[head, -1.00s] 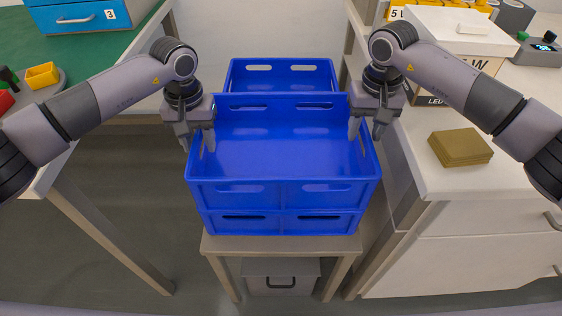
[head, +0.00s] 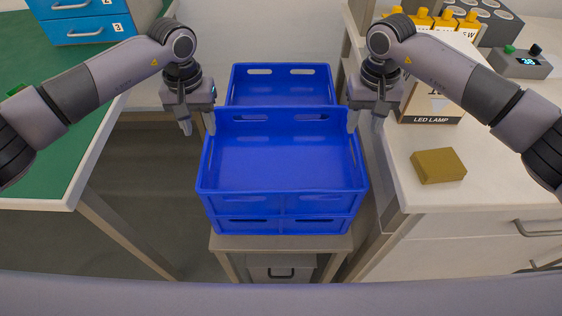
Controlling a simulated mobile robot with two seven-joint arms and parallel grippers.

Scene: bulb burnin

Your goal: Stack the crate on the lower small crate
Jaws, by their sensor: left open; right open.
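A blue crate (head: 285,203) sits upright and level on a second, lower blue crate (head: 285,226), with their front faces lined up and no gap visible between them. The upper crate is empty inside. The lower crate shows only as a front strip. My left gripper (head: 198,126) is open at the upper crate's rear left corner, and my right gripper (head: 365,123) is open at its rear right corner. Both point down and hold nothing. I cannot tell whether any finger touches the crate walls.
Another blue crate (head: 281,86) stands directly behind. The crates rest on a small stand (head: 285,242). A green-topped table (head: 40,150) is on the left. A white counter (head: 480,185) on the right bears a brown block (head: 438,166) and an LED lamp box (head: 428,106).

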